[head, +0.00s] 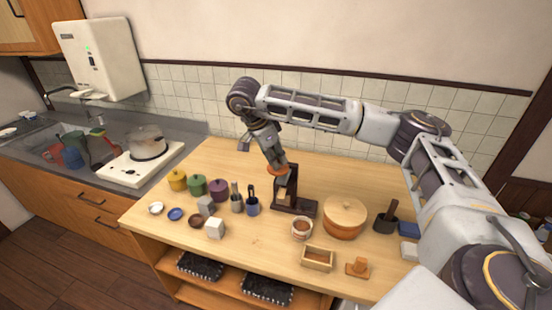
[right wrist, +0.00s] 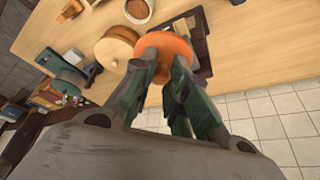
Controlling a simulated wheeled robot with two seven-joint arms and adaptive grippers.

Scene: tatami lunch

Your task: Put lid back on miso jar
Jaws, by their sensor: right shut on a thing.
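My right gripper (head: 275,162) is shut on an orange round lid (head: 278,170), held above the table at the dark wooden stand. In the right wrist view the lid (right wrist: 163,47) sits between the fingertips (right wrist: 164,66), its flat side facing the camera. The miso jar (head: 302,236) stands uncovered on the table, to the right of and nearer than the lid, with brown contents showing at its top. The open jar (right wrist: 138,10) also shows at the top of the right wrist view. The lid is apart from the jar. My left gripper is out of view.
The dark stand (head: 305,207) is just below the lid. A lidded wooden tub (head: 345,218) is right of the jar, and a small wooden box (head: 317,258) is in front. Several coloured pots, including a purple one (head: 218,189), stand left. The table's left-back area is clear.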

